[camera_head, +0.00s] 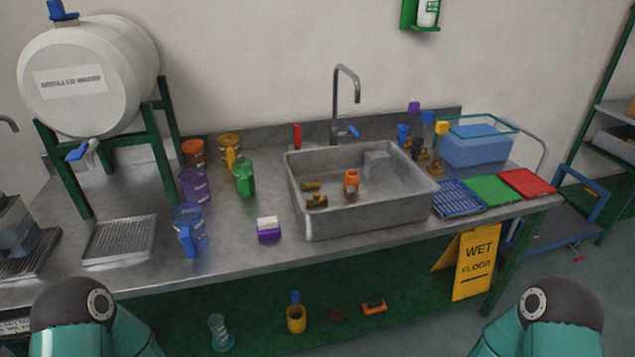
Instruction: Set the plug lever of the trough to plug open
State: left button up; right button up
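The metal trough (362,220) is a rectangular sink basin set at the middle of the steel counter. A small upright red lever (297,135) stands behind its back left corner; I cannot tell for sure whether it is the plug lever. A grey tap (336,105) with a blue handle (353,131) stands behind the trough. Inside the trough are an orange piece (351,181), brass-coloured fittings (314,192) and a grey block (376,164). The drain plug cannot be made out. Only parts of my arms show at the bottom corners; both grippers are out of view.
Colored jugs, including a blue one (190,232), stand left of the trough. Brushes and a blue-filled tank (476,147) stand right. A yellow wet-floor sign (474,262) leans at the counter's front right.

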aim_at(296, 128)
jog(key=i, duration=1.2)
